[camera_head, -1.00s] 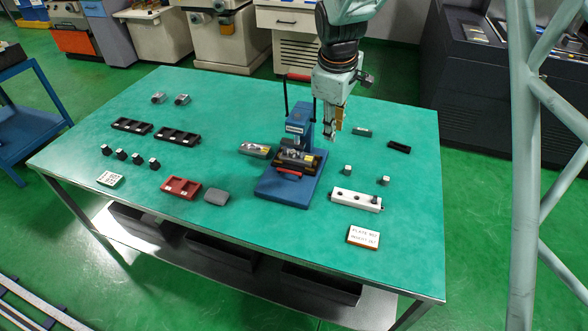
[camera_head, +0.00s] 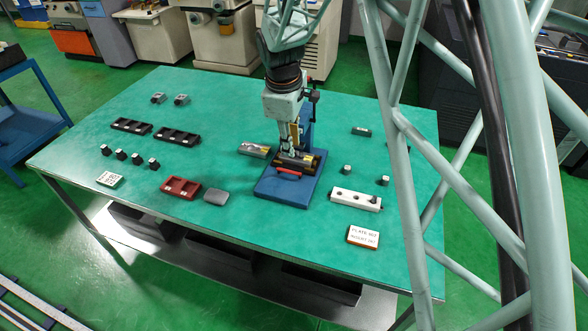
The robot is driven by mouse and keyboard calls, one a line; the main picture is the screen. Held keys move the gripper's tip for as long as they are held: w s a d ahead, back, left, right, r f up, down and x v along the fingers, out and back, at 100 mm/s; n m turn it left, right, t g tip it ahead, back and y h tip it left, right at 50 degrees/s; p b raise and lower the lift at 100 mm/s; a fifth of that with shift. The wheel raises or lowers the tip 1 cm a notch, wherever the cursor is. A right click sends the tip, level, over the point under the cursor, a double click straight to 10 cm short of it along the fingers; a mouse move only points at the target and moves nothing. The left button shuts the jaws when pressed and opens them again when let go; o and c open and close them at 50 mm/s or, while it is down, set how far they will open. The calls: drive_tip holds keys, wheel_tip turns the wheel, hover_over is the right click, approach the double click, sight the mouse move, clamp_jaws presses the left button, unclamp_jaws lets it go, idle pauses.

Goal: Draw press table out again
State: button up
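The blue press (camera_head: 287,190) stands on the green table, its flat base toward the front. The press table, a dark slide with brass-coloured edges (camera_head: 313,161), sits low over the base. Its red handle (camera_head: 288,171) faces the front edge. My gripper (camera_head: 291,148) hangs pointing down in front of the press column, just above or behind the press table. Whether it touches anything cannot be told. The fingers are small and overlap the press, so their opening does not show. My wrist hides most of the press column and the raised lever.
A grey block (camera_head: 254,150) lies close left of the press. A white holed block (camera_head: 350,197) and two small cubes stand to the right. A red tray (camera_head: 181,187) and grey pad (camera_head: 216,197) lie front left. Black trays (camera_head: 177,136) stand further left. The table's front middle is clear.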

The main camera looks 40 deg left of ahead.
sight(294, 172)
drive_tip(key=shift+f, duration=0.1)
drive_tip(key=shift+w+a+f+b, duration=0.2)
drive_tip(key=shift+w+f+b, duration=0.15)
drive_tip(key=shift+f, duration=1.85)
drive_tip(key=shift+w+a+f+b, duration=0.2)
drive_tip(key=shift+w+f, duration=0.3)
drive_tip(key=shift+f, duration=1.75)
drive_tip(key=shift+w+a+f+b, duration=0.15)
drive_tip(key=shift+w+f+b, duration=0.25)
drive_tip(key=shift+f, duration=1.8)
drive_tip(key=shift+c, duration=0.5)
clamp_jaws()
